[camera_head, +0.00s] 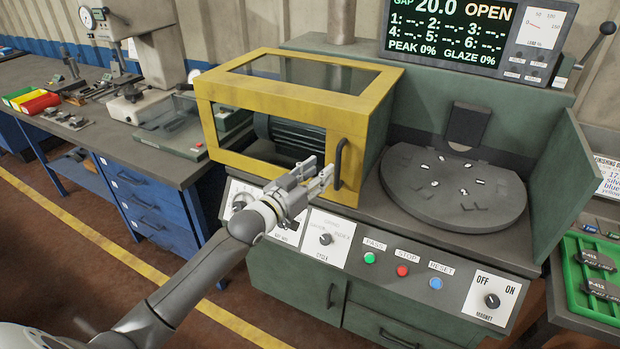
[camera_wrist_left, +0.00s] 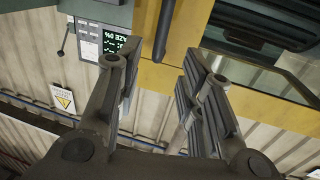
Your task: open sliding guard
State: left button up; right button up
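The sliding guard (camera_head: 370,110) is a yellow box frame with clear windows, standing over the left part of the green machine. Its black bar handle (camera_head: 339,163) is upright on the front face near the right edge. My left gripper (camera_head: 318,173) is in front of the guard, just left of the handle in the head view. In the left wrist view the left gripper (camera_wrist_left: 158,68) is open and empty, its two fingers spread. The dark handle (camera_wrist_left: 164,28) shows above and between the fingertips there; contact cannot be seen. My right gripper is not in view.
The round plate (camera_head: 455,190) on the machine's right is uncovered, with small pieces on it. A display (camera_head: 470,35) reading "OPEN" stands behind it. Buttons (camera_head: 402,270) line the front panel. A green tray (camera_head: 590,285) is at right, a workbench (camera_head: 100,130) at left.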

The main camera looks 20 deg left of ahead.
pick_arm(q)
jog(key=shift+v, duration=1.35)
jog(key=s+a+f+n+g+y, duration=0.1)
jog(key=a+f+g, duration=0.1)
jog(key=f, duration=0.9)
jog(key=s+a+f+g+y, duration=0.2)
jog(key=f, duration=0.8)
jog(key=s+f+g, duration=0.2)
jog(key=s+f, duration=0.5)
jog(key=f, duration=0.4)
jog(key=s+f+g, duration=0.2)
jog(key=s+f, duration=0.4)
jog(key=f, duration=0.5)
jog(key=s+d+f+g, duration=0.2)
jog(key=s+f, duration=0.4)
jog(key=s, duration=0.6)
jog(key=s+d+f+g, duration=0.3)
jog(key=s+f, duration=0.4)
jog(key=s, duration=0.6)
jog(key=s+d+f+g+y, duration=0.1)
jog(key=s+f, duration=0.5)
jog(key=s, duration=0.7)
jog(key=d+g, duration=0.1)
jog(key=g, duration=0.1)
jog(key=shift+d+f+m+g, duration=0.3)
jog(key=shift+d+m, duration=0.1)
